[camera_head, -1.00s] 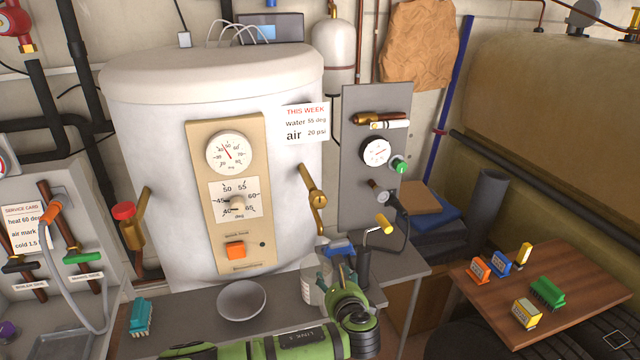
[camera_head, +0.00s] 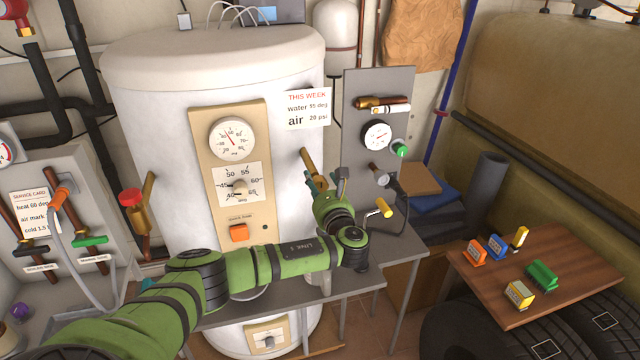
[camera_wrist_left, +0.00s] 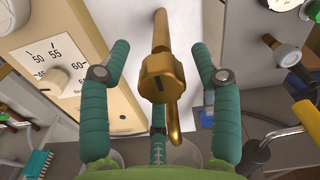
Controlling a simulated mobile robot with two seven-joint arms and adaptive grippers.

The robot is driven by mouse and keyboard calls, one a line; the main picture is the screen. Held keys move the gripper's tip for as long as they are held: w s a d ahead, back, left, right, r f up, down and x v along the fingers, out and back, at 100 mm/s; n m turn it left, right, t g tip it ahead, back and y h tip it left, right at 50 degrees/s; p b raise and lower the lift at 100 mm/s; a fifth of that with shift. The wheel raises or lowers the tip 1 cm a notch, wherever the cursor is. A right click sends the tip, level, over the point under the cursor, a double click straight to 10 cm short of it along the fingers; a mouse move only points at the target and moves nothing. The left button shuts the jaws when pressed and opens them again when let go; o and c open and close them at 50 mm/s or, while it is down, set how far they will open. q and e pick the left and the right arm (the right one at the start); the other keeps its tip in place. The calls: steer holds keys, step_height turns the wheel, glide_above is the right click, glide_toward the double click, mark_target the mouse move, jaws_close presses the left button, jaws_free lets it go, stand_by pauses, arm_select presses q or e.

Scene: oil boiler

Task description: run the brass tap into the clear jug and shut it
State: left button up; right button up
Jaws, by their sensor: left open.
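The brass tap (camera_head: 309,163) sticks out from the right side of the white boiler, its lower part hidden behind my left gripper (camera_head: 326,183). In the left wrist view the tap (camera_wrist_left: 158,78) has an octagonal brass knob and a bent spout-like rod, and lies between the teal fingers. My left gripper (camera_wrist_left: 160,82) is open around the knob, with visible gaps on both sides. The clear jug (camera_head: 318,277) stands on the grey bench below the tap, mostly hidden behind my left arm. My right gripper is not in view.
A yellow-handled crank (camera_head: 381,209) stands just right of my left gripper. A grey gauge panel (camera_head: 365,160) rises behind it. A red-capped brass valve (camera_head: 133,203) is left of the boiler (camera_head: 150,120).

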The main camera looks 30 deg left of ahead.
arm_select(q)
steer(key=c, duration=1.1)
steer(key=shift+c, duration=0.2)
